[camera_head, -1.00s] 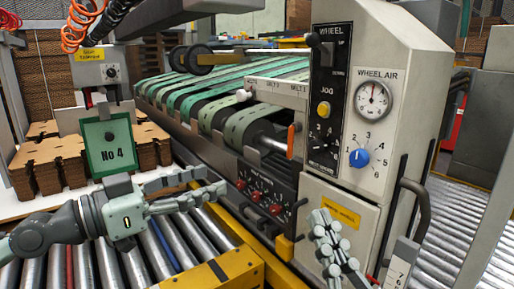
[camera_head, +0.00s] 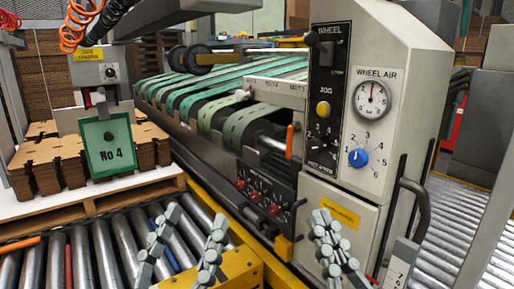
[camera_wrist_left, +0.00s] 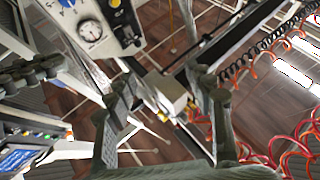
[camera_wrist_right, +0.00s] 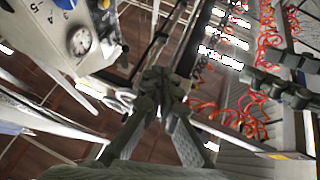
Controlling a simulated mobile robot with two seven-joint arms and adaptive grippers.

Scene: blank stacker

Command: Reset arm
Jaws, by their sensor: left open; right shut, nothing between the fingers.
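My left gripper (camera_head: 195,216) is at the bottom of the head view with its two grey fingers upright and apart, and nothing between them. It stands in front of the rollers. In the left wrist view its fingers (camera_wrist_left: 160,85) are spread wide and empty. My right gripper (camera_head: 327,222) is upright to the right of it, in front of the machine's lower panel. In the right wrist view its fingers (camera_wrist_right: 158,78) meet at the tips with nothing held. The left gripper also shows at the right of that view (camera_wrist_right: 275,85).
The machine's control panel (camera_head: 338,100) with a blue knob and gauge stands at right. A green sign (camera_head: 107,146) hangs in front of stacked brown cardboard (camera_head: 50,165) on a pallet at left. Metal rollers (camera_head: 85,260) and a yellow frame edge (camera_head: 240,265) lie below.

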